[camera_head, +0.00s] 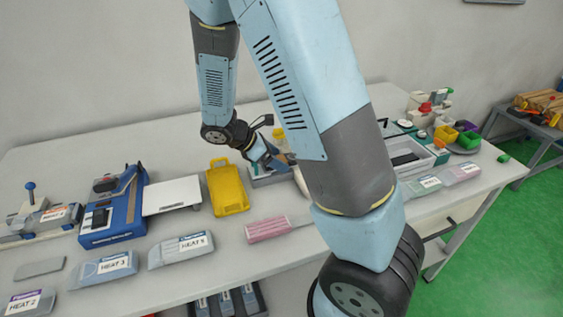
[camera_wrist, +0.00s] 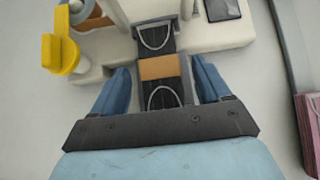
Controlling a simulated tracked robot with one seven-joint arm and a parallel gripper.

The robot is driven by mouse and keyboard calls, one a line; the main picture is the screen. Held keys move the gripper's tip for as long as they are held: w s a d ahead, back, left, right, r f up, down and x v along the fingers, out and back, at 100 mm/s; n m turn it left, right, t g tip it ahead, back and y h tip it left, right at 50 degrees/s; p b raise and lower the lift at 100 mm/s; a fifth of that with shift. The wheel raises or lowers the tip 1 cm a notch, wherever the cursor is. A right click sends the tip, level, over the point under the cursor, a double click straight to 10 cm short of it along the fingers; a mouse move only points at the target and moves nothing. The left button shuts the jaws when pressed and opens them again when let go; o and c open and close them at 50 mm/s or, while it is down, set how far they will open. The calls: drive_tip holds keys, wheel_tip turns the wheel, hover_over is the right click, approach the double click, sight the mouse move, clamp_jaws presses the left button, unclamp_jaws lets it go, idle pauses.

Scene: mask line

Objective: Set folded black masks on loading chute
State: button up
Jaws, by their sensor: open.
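A bundle of folded black masks (camera_wrist: 158,93) with pale ear loops and a tan band (camera_wrist: 162,67) shows in the wrist view. My gripper (camera_wrist: 160,68) is open, with one blue finger on each side of it and visible gaps between. The far end of the bundle lies at a white fixture (camera_wrist: 230,35) with a narrow channel, which looks like the loading chute. Whether the bundle rests fully on it, I cannot tell. In the head view my gripper (camera_head: 264,153) is over the back of the table, and my arm hides most of this spot.
A yellow knob (camera_wrist: 61,55) stands left of the fixture. Pink masks (camera_head: 268,228) lie at the table's front, with labelled grey packs (camera_head: 181,250) to their left. A yellow case (camera_head: 228,188) and a blue machine (camera_head: 113,208) stand left. A white tray (camera_head: 430,160) is right.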

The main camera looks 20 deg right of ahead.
drive_tip(key=shift+c, duration=0.2)
drive_tip(key=shift+a, duration=0.1)
drive_tip(key=c, duration=1.1)
drive_tip(key=shift+r, duration=0.1)
